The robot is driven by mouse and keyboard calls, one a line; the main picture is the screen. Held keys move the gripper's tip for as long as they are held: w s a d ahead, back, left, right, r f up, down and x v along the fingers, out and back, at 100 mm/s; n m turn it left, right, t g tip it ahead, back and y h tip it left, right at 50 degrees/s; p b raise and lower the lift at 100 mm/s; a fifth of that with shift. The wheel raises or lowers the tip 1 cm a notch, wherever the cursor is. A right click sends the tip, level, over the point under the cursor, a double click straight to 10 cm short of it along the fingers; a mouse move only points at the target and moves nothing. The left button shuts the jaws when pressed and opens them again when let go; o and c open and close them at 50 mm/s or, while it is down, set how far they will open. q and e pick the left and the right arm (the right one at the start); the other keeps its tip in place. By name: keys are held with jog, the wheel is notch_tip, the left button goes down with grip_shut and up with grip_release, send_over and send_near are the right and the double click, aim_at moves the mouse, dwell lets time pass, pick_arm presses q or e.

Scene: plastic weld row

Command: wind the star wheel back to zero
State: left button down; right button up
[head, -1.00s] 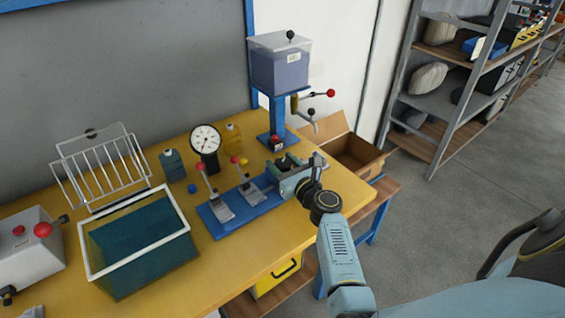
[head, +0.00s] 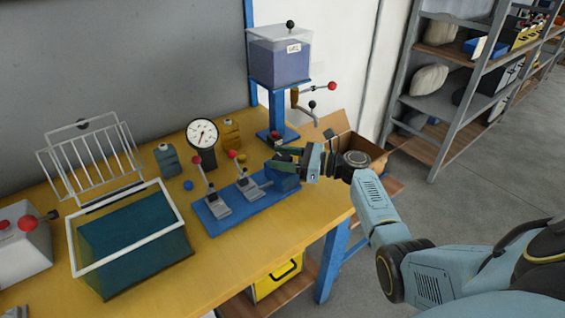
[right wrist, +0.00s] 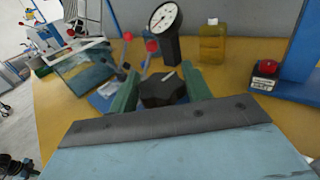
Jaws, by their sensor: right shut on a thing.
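The star wheel (right wrist: 163,90) is a dark, lobed knob with a pale mark on top, seen in the right wrist view. My right gripper (right wrist: 163,92) has its green fingers on either side of the wheel and is shut on it. In the head view this gripper (head: 287,161) is at the right end of the blue fixture (head: 222,209), above a blue block (head: 284,180); the wheel is mostly hidden there. A round white dial gauge (head: 202,133) stands behind the fixture; its reading is too small to tell. My left gripper is not in view.
Two red-knobbed toggle clamps (head: 248,184) stand on the fixture. A blue post carries a clear hopper (head: 279,58) behind my gripper, with a red button (right wrist: 267,68) at its foot. A white-rimmed teal bin (head: 133,241) is at left. The bench front (head: 255,240) is clear.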

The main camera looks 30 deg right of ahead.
jog(key=shift+g, duration=0.3)
jog(key=shift+n+y, duration=0.3)
jog(key=o, duration=1)
jog(key=shift+c, duration=0.2)
jog(key=v, duration=1.3)
jog(key=shift+d+r, duration=0.1)
jog(key=shift+d, duration=0.1)
